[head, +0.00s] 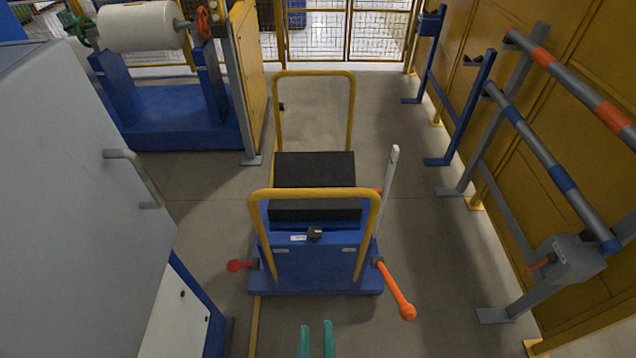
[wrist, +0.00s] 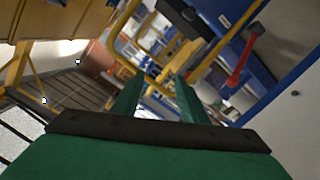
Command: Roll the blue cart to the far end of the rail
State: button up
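The blue cart (head: 315,268) stands upright in the middle of the head view, with a yellow hoop handle (head: 313,193) at the near end and another (head: 314,74) at the far end. A black block (head: 314,170) sits on it. A red-knobbed lever (head: 240,265) sticks out at its left and an orange handle (head: 397,290) at its right. My gripper (head: 317,324) shows two green fingers, apart and empty, short of the cart's near side. The fingers also show apart in the wrist view (wrist: 158,84). I cannot clearly make out a rail under the cart.
A grey cabinet (head: 80,200) stands close on the left. A blue stand (head: 180,118) with a white roll (head: 140,27) is behind it. Racks with striped rollers (head: 545,150) line the right. Beyond the cart is bare floor (head: 385,110), up to a mesh fence (head: 330,35).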

jog(key=w+r+n+t, duration=0.2)
jog(key=w+n, duration=0.4)
jog(key=w, duration=0.8)
jog(key=n+t, duration=0.1)
jog(key=n, duration=0.5)
send_near(315, 194)
jog(key=w, duration=0.4)
jog(key=w+r, duration=0.1)
jog(key=w, duration=0.9)
jog(key=shift+w+r, duration=0.2)
jog(key=shift+d, duration=0.1)
jog(key=shift+d, duration=0.1)
grip_shut()
jog(key=shift+d, duration=0.1)
